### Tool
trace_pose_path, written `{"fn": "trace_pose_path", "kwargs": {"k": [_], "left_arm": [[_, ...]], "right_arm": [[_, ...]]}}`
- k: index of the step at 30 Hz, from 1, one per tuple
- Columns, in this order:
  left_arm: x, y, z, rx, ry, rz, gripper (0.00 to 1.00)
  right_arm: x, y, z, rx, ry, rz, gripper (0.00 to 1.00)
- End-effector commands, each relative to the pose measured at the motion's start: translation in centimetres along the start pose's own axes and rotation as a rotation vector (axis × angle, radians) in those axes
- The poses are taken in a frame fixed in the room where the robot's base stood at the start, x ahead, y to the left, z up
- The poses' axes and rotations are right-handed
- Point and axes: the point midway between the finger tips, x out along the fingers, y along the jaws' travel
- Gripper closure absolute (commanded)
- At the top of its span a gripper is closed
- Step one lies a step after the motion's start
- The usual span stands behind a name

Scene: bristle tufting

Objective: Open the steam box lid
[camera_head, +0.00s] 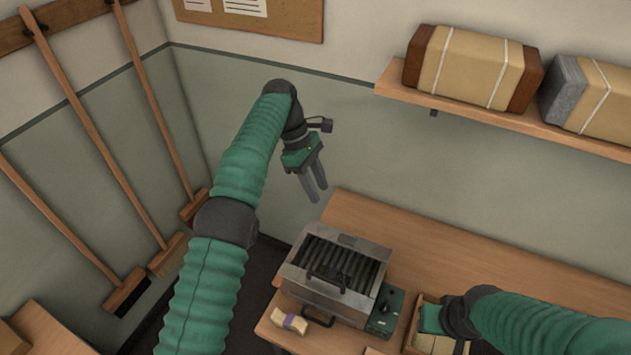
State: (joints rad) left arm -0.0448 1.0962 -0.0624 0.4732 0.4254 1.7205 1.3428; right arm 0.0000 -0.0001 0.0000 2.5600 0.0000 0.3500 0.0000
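The steam box (298,288) is a grey metal box on the wooden table. I cannot clearly make out the lid's position. My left gripper (316,194) hangs in the air above and behind the box, apart from it, fingers pointing down. Its two fingers are apart with nothing between them. My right gripper (432,320) is low over a wooden tray (411,327) to the right of the box; its fingers are hidden.
A green control unit (386,308) stands beside the box on its right. The table (440,255) is clear behind. A wall shelf (470,111) holds wrapped bundles; brooms (100,140) lean on the left wall.

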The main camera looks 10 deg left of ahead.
Motion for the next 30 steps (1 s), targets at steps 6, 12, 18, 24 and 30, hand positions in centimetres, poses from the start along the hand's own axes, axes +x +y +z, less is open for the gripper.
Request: {"fn": "trace_pose_path", "kwargs": {"k": [6, 12, 18, 24, 30], "left_arm": [[-1.1, 0.0, 0.0, -0.001, 0.000, 0.000, 0.64], [-1.1, 0.0, 0.0, -0.001, 0.000, 0.000, 0.64], [-1.0, 0.0, -0.1, 0.002, 0.002, 0.002, 0.64], [0.9, -0.5, -2.4, 0.113, 0.058, 0.048, 0.64], [5.0, -5.0, -6.3, 0.396, 0.211, 0.089, 0.64]], "right_arm": [[-0.7, 0.0, -0.2, 0.000, 0.000, 0.000, 0.66], [-0.6, 0.0, -0.1, 0.000, 0.000, 0.000, 0.66], [-0.5, 0.0, -0.1, 0.000, 0.000, 0.000, 0.66], [1.9, 0.0, 0.4, 0.000, 0.000, 0.000, 0.66], [5.2, 0.0, 1.2, 0.000, 0.000, 0.000, 0.66]]}}
